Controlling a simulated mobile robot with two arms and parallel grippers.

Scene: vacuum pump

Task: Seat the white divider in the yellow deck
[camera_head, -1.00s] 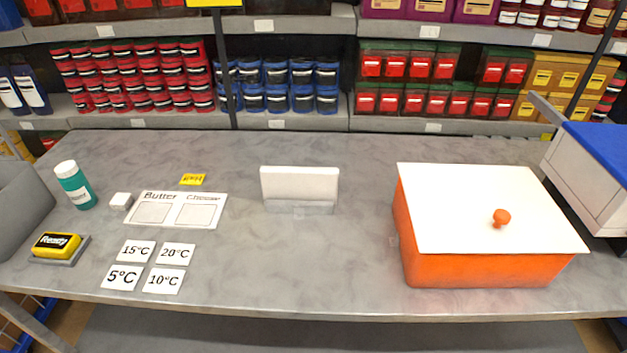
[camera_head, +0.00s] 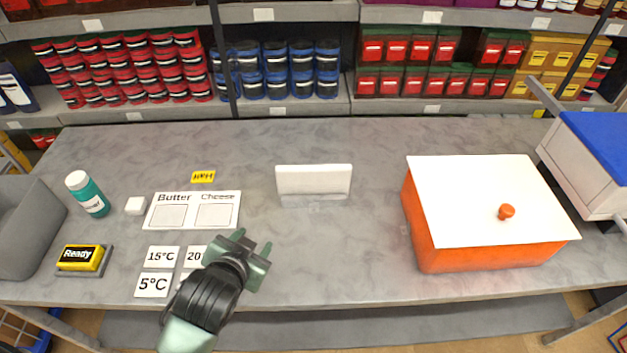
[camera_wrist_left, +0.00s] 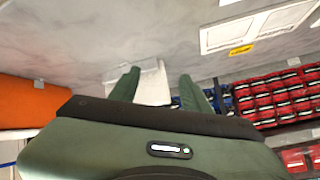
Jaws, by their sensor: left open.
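The white divider (camera_head: 313,180) is a thin upright panel standing in a clear holder (camera_head: 315,200) on the middle of the grey table. It also shows in the left wrist view (camera_wrist_left: 152,85), between the fingers but beyond them. My left gripper (camera_head: 252,251) is open and empty, above the table's front part, to the left of and nearer than the divider. An orange box (camera_head: 460,243) with a white lid and orange knob stands at the right; its inside is hidden. I cannot make out a yellow deck for certain. My right gripper is not in view.
A Butter and Cheese card (camera_head: 193,197), a small yellow tag (camera_head: 203,177), a white block (camera_head: 135,205), a teal bottle (camera_head: 88,195) and a yellow Ready block (camera_head: 80,258) lie at left. Temperature cards (camera_head: 153,284) lie partly behind my arm. Table between divider and orange box is clear.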

